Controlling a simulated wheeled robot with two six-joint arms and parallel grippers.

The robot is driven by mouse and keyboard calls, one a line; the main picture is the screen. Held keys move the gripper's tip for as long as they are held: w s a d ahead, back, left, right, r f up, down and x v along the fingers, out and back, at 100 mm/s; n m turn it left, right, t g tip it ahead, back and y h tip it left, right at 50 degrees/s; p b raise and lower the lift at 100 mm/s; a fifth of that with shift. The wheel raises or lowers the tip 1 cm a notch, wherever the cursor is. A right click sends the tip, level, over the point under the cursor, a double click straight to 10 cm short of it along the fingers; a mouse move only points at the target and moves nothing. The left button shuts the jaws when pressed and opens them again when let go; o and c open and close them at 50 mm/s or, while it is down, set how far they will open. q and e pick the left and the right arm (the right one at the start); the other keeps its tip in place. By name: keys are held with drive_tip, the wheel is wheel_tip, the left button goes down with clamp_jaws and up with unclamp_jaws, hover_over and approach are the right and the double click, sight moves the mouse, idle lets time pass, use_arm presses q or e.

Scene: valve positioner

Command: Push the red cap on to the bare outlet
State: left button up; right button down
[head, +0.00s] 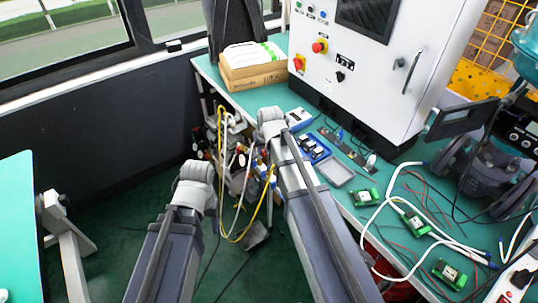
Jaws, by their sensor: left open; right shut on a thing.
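My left arm (172,238) comes up from the bottom, and its visible end is a rounded grey joint left of the hoses. My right arm (305,205) reaches further up, and its grey joint is at the front edge of the green bench. The jaws of both grippers are hidden from this view. Between and behind the arms is a cluster of fittings (243,158) with white and yellow hoses, below the bench edge. Small red and blue parts show in it, too small to tell apart. I cannot make out the red cap or the bare outlet.
The green bench (222,89) carries cardboard boxes (254,73), a white control cabinet (440,30), a blue tray (312,148), green terminal blocks (364,197) and loose cables. Yellow hose (268,200) loops hang close to my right arm. Another green table (15,225) stands at the left, with open floor between.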

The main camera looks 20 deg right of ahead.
drive_tip(key=shift+d+f+m, duration=0.15)
drive_tip(key=shift+d+f, duration=0.05)
drive_tip(key=shift+d, duration=0.35)
drive_tip(key=shift+d+f+m, duration=0.15)
drive_tip(key=shift+d, duration=0.4)
drive_tip(key=b, duration=0.6)
hover_over(269, 168)
drive_tip(key=shift+f, duration=2.65)
drive_tip(key=shift+f+b, duration=0.6)
drive_tip(key=shift+f, duration=0.25)
drive_tip(key=c, duration=0.8)
unclamp_jaws()
drive_tip(key=shift+o, duration=0.2)
drive_tip(key=shift+r, duration=0.2)
drive_tip(key=p+v, duration=0.7)
drive_tip(key=shift+s+r, duration=0.2)
drive_tip(key=shift+r, duration=0.05)
